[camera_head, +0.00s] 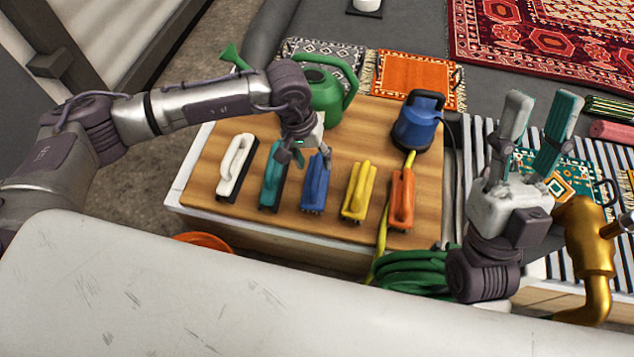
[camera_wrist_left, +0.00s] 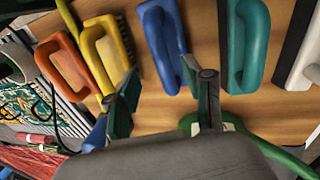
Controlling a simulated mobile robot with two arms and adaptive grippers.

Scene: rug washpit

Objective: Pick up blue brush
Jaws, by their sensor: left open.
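The blue brush (camera_head: 315,184) lies on a wooden tabletop (camera_head: 280,226) between a teal brush (camera_head: 272,180) and a yellow brush (camera_head: 358,190). My left gripper (camera_head: 306,158) is open above its far end, with no contact that I can make out. In the left wrist view the blue brush (camera_wrist_left: 157,42) shows its looped handle, beyond and roughly between the open fingers of the left gripper (camera_wrist_left: 166,92). Its right edge is partly covered by a finger. My right gripper (camera_head: 545,98) is open and empty, fingers pointing up, away to the right.
A white brush (camera_head: 236,165) and an orange brush (camera_head: 402,197) lie in the same row. A green watering can (camera_head: 325,92) stands behind my left gripper. A blue pump (camera_head: 417,122) stands at the back right. Bare wood lies in front of the row.

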